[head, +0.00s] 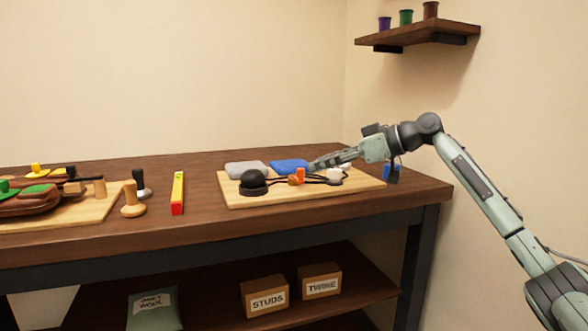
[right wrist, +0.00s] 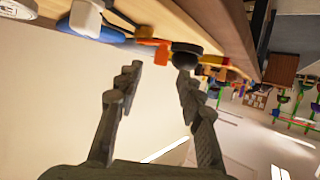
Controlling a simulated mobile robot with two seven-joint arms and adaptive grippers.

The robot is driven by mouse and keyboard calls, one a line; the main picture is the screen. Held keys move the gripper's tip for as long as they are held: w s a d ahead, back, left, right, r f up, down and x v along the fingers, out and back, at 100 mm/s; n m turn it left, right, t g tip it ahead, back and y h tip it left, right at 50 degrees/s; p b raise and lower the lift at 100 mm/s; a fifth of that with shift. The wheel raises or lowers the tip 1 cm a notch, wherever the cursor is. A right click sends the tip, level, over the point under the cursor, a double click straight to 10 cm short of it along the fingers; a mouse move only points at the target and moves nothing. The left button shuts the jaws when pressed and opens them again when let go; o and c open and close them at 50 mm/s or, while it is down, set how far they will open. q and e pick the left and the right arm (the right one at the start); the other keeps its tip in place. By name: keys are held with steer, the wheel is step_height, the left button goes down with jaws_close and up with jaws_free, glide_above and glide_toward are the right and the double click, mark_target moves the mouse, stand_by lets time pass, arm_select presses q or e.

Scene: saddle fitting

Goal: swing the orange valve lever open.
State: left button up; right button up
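The orange valve lever (head: 297,177) is on the light wooden board (head: 240,200), between a black dome (head: 254,179) and a white knob (head: 334,174). In the right wrist view the orange lever (right wrist: 153,45) appears beyond the fingertips, beside the black dome (right wrist: 186,54). My right gripper (head: 314,165) reaches in from the right above the board, close to the blue pad. In the wrist view its two fingers (right wrist: 158,82) are spread with nothing between them. Whether a fingertip touches anything cannot be told. My left gripper is not in view.
A grey pad (head: 247,168) and a blue pad (head: 289,166) lie at the board's back edge. A blue cup (head: 389,171) is near the right table edge. A shelf (head: 418,35) hangs above.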

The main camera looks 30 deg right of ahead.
mark_target(303, 169)
steer(key=x, duration=0.5)
steer(key=shift+w+p, duration=0.1)
steer(key=shift+p, duration=0.25)
steer(key=shift+w+a+f, duration=0.25)
steer(key=shift+w+a, duration=0.1)
steer(key=shift+w, duration=0.1)
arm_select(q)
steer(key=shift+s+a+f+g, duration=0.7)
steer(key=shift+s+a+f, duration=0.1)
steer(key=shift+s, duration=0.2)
arm_select(e)
jaws_close()
